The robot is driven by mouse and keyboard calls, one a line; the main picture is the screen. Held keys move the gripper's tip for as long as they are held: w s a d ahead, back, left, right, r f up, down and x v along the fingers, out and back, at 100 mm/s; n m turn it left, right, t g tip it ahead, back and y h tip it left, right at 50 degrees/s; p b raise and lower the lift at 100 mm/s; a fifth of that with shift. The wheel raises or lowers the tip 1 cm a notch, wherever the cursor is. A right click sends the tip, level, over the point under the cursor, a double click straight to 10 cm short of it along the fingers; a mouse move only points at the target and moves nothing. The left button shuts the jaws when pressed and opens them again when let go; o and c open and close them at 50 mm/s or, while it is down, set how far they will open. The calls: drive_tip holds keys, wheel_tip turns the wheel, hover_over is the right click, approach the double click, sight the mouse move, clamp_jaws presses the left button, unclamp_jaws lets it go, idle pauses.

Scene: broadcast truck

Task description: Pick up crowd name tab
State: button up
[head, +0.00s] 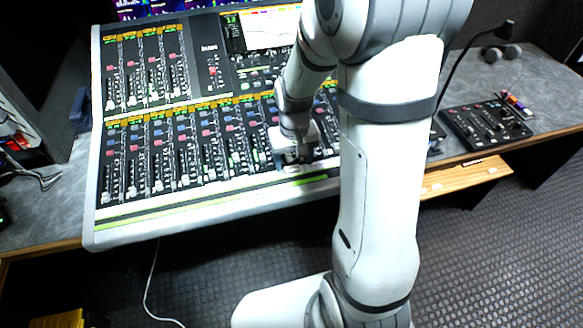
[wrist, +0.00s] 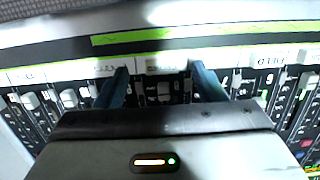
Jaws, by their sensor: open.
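A row of small white name tabs runs along the mixing console's (head: 95,200) front strip, below the faders. In the wrist view their lettering is upside down and too blurred to read surely, so I cannot confirm which is the crowd tab. One white tab (wrist: 166,63) lies between the tips of my gripper (wrist: 158,72), whose two dark blue fingers stand apart on either side of it. Nothing is held. Other tabs sit to the left (wrist: 105,68) and right (wrist: 270,56). In the head view my gripper (head: 298,165) is low over the console's front edge.
Several fader knobs (wrist: 163,92) stand close around the fingers. A small black control panel (head: 485,122) and a gooseneck microphone (head: 480,40) are on the desk at right. A wooden drawer (head: 465,178) sticks out below. My arm hides part of the console.

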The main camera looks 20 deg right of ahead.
sight(293, 170)
drive_tip(key=shift+a+f, duration=0.1)
drive_tip(key=shift+f, duration=1.45)
drive_tip(key=shift+c, duration=0.2)
